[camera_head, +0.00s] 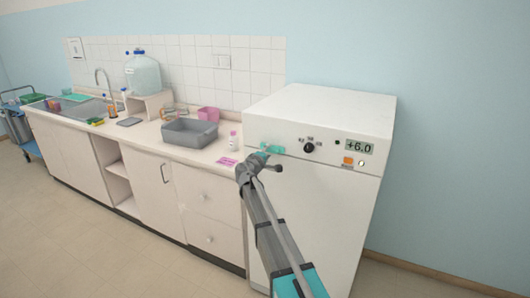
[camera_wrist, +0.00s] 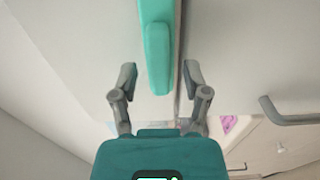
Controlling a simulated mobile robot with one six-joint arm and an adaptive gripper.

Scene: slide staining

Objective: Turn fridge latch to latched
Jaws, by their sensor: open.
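The white fridge (camera_head: 325,215) stands at the right end of the counter. Its teal latch (camera_head: 272,149) is at the upper left of its front, partly hidden by my gripper (camera_head: 251,164) in the head view. In the wrist view the latch (camera_wrist: 157,50) is a long teal bar with a rounded end, beside a dark seam. My gripper (camera_wrist: 160,73) is open there, one finger on each side of the latch's rounded end, with gaps on both sides. I cannot tell whether the latch is latched.
On the counter near my gripper are a pink note (camera_head: 227,161), a small bottle (camera_head: 233,141) and a grey basin (camera_head: 189,132). The floor in front is clear.

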